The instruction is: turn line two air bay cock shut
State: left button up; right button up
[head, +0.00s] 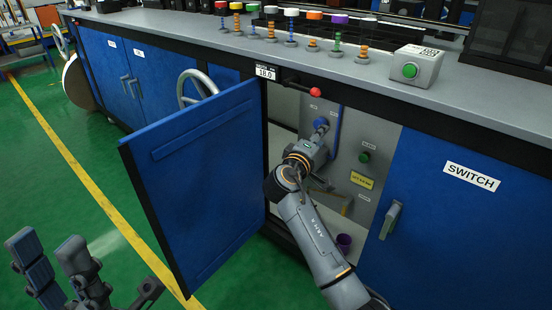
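The bay (376,133) is an open compartment in the blue cabinet, with a grey back panel. A round blue part (321,123), possibly the cock's handle, shows at its upper left beside a blue pipe (337,132). My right arm reaches into the bay from below. Its gripper (322,136) is at or just below the blue part; its fingers are mostly hidden, so contact and grip are unclear. The small labels in the bay are too small to read. My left gripper (48,246) is open and empty at the lower left, over the green floor.
The blue door (205,180) stands swung open left of my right arm. A red-knobbed lever (315,92) juts out above the bay. Inside are a green knob (364,157), a yellow label (362,180) and a purple cup (344,243). A closed SWITCH door (470,225) is at right.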

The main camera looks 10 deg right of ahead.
jog(key=s+a+n+t+y, duration=0.1)
jog(key=s+a+t+y, duration=0.1)
jog(key=a+y, duration=0.3)
jog(key=s+a+n+t+y, duration=0.2)
jog(key=s+a+t+y, duration=0.1)
jog(key=a+y, duration=0.3)
jog(key=shift+a+f+t+b, duration=0.25)
jog(key=shift+a+t+b, duration=0.1)
jog(key=shift+a+t, duration=0.4)
jog(key=shift+a, duration=0.1)
